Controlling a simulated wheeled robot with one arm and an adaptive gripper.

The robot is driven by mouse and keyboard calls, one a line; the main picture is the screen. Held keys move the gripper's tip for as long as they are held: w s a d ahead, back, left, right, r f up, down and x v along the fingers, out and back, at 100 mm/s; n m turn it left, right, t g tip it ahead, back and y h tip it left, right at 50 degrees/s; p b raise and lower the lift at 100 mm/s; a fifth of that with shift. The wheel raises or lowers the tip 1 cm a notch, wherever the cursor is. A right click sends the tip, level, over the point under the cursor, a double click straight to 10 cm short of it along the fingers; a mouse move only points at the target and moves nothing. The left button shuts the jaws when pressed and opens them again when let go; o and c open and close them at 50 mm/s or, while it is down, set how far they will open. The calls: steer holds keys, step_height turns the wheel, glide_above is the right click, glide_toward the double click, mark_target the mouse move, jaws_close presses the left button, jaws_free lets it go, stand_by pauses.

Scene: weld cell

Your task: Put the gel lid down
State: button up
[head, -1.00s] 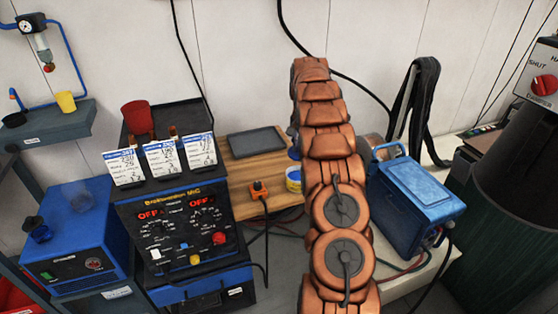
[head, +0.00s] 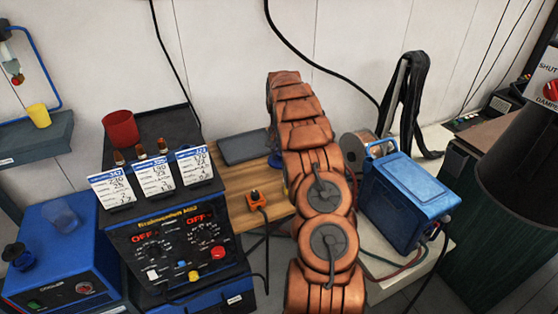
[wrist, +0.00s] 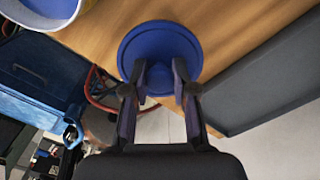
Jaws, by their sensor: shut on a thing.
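The gel lid is a round blue disc (wrist: 160,45) between my gripper's fingertips in the wrist view. My gripper (wrist: 160,78) is shut on it. The lid shows against the wooden table top (wrist: 235,35), near the table's edge; I cannot tell whether it touches the wood. In the head view my arm hides the gripper and the tub; a small blue patch (head: 277,161) beside the arm is probably the lid.
A dark flat tray (head: 245,147) lies on the table and fills the right of the wrist view (wrist: 265,70). An orange device (head: 255,198) with a cable sits at the table's front. A blue box-shaped machine (head: 405,200) stands right of my arm. The welder panel (head: 180,250) is left.

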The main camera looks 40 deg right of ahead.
mark_target(280, 160)
steer(key=shift+f+p, duration=0.45)
steer(key=shift+f, duration=1.35)
steer(key=shift+f, duration=0.15)
steer(key=o, duration=0.9)
steer(key=shift+o, duration=0.2)
